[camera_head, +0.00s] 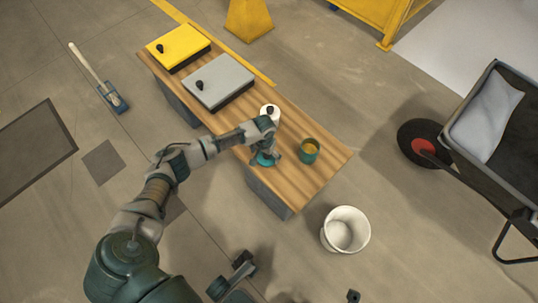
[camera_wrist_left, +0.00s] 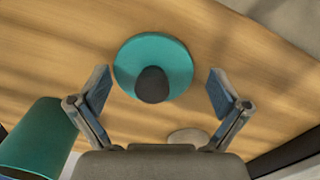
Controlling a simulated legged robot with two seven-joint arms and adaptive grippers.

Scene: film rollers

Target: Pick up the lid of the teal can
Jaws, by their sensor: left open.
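The teal lid (camera_head: 265,160) is a flat round disc lying on the wooden bench. In the left wrist view the lid (camera_wrist_left: 178,62) has a dark rounded knob (camera_wrist_left: 152,85) at its middle. My left gripper (camera_head: 264,148) is above the lid, pointing down. In the wrist view its two fingers (camera_wrist_left: 158,92) are apart, one on each side of the knob, with nothing between them held. The teal can (camera_head: 310,152) stands open beside the lid, with orange-brown contents. It also shows at the lower left of the wrist view (camera_wrist_left: 40,140).
The bench (camera_head: 328,165) also holds a white round container (camera_head: 270,111) close behind my gripper, a grey box (camera_head: 218,80) and a yellow box (camera_head: 178,45). A white bucket (camera_head: 346,229) stands on the floor. A wheelbarrow (camera_head: 425,147) is at the right.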

